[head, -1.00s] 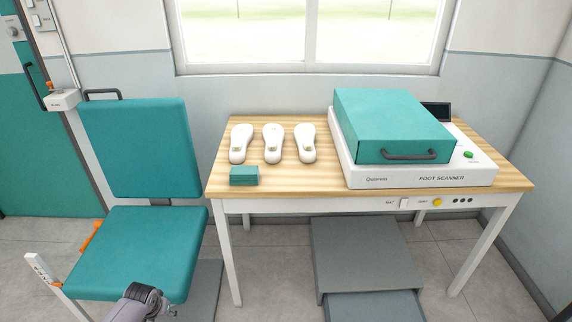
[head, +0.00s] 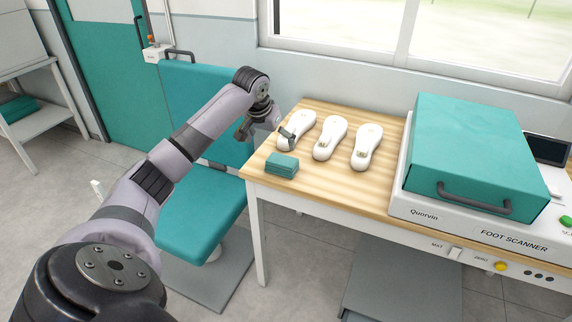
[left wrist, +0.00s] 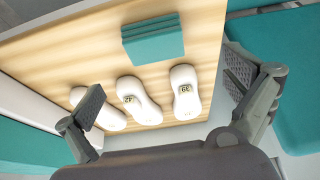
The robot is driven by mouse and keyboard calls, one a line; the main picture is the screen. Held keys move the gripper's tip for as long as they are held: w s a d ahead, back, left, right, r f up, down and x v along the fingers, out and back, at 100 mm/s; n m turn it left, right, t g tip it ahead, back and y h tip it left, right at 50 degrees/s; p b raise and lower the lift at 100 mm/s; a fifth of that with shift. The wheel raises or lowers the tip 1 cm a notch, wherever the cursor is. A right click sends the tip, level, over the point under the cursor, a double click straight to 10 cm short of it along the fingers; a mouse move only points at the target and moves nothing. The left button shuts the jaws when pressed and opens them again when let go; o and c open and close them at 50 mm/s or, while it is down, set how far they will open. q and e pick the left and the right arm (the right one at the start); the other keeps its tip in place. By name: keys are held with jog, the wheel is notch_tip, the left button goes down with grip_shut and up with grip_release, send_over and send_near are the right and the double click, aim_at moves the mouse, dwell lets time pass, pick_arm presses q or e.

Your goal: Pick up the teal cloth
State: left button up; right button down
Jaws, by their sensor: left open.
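The teal cloth (head: 282,164) is a small folded stack near the left front corner of the wooden table (head: 330,195). It also shows in the left wrist view at the top middle (left wrist: 153,39). My left gripper (head: 268,130) is open and empty above the table's left edge. It is a little behind the cloth and apart from it, close to the leftmost white insole device. In the left wrist view the two fingers (left wrist: 168,108) are spread wide, with the cloth beyond them. My right gripper is not in view.
A foot scanner (head: 455,225) with a teal cover (head: 475,150) fills the table's right side. A teal chair (head: 205,205) stands left of the table.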

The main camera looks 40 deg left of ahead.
aim_at(281, 161)
pick_arm(q)
jog(key=x, duration=0.6)
jog(key=shift+w+d+f, duration=0.2)
jog(key=shift+w+d, duration=0.05)
jog(key=shift+w, duration=0.05)
jog(key=shift+w+a+f, duration=0.1)
jog(key=shift+w+f, duration=0.05)
jog(key=shift+f, duration=0.25)
jog(key=x, duration=0.4)
jog(key=shift+w+d+f, duration=0.2)
jog(key=shift+d+f, duration=0.05)
jog(key=shift+f, duration=0.15)
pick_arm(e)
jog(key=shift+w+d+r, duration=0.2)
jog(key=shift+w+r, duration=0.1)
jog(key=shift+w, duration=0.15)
pick_arm(q)
jog(key=shift+c, duration=0.8)
jog(key=c, duration=0.9)
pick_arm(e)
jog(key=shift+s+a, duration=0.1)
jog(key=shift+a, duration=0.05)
pick_arm(q)
jog(key=shift+r, duration=0.1)
